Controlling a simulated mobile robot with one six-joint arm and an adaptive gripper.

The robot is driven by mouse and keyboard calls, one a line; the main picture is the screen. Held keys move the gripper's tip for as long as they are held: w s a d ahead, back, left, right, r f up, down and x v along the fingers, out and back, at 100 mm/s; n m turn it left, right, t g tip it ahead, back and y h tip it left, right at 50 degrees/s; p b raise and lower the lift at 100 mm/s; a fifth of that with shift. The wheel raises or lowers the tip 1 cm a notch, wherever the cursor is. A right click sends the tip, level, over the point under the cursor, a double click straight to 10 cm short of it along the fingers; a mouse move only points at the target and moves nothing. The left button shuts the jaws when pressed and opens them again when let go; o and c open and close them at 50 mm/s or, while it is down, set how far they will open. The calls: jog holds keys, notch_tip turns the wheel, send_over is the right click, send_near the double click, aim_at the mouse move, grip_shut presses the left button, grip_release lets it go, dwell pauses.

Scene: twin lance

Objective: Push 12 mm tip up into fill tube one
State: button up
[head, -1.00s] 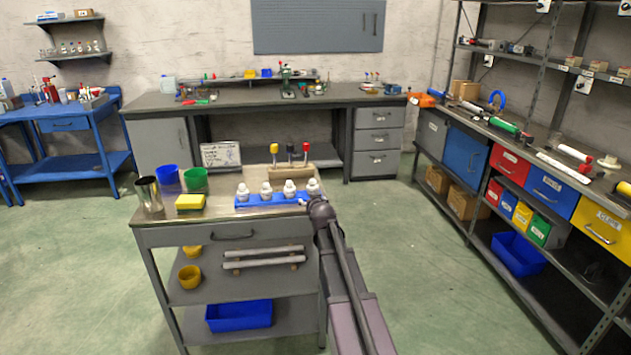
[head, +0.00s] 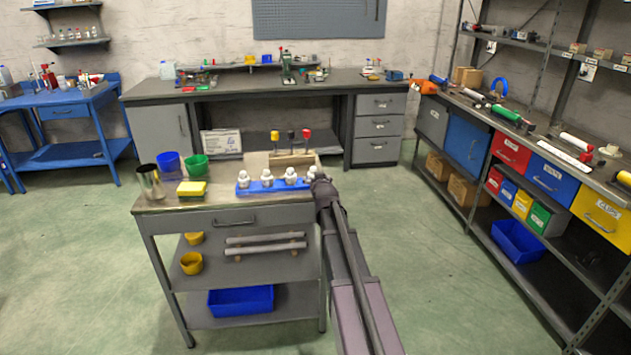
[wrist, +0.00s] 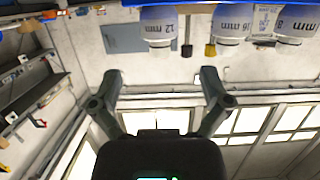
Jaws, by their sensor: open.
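A white tip marked 12 mm (wrist: 158,28) shows upside down at the top of the wrist view, beyond and apart from my fingers. Two more white tips, one in the middle (wrist: 233,25) and one at the right (wrist: 297,22), stand beside it. In the head view several white tips (head: 267,178) stand in a row in a blue rack (head: 250,189) on the cart. My gripper (wrist: 160,76) is open with nothing between its fingers. In the head view my arm ends by the rack's right end and hides the gripper. I cannot make out fill tube one.
The cart top (head: 215,204) also holds a yellow sponge (head: 192,188), a metal cup (head: 149,182), a blue cup (head: 168,165) and a green cup (head: 195,167). A wooden block (head: 283,158) with several colored-handled tools stands behind the rack. A long bench (head: 275,87) stands beyond open floor.

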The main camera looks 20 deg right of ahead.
aim_at(313, 167)
jog(key=shift+f+b+x, duration=0.3)
jog(key=shift+b+x, duration=0.25)
jog(key=shift+x, duration=0.8)
jog(key=shift+f+b+x, duration=0.25)
jog(key=shift+b+x, duration=0.35)
jog(key=shift+x, duration=0.8)
jog(key=shift+f+b+x, duration=0.3)
jog(key=shift+b+x, duration=0.25)
jog(key=shift+x, duration=0.8)
jog(key=shift+s, duration=0.15)
grip_shut()
jog(key=shift+r, duration=0.15)
jog(key=shift+a+r+p, duration=0.1)
jog(key=shift+r+p, duration=2.25)
jog(key=shift+p, duration=0.2)
jog(key=shift+r, duration=0.1)
notch_tip(313, 167, up, 11)
jog(key=p, duration=1.1)
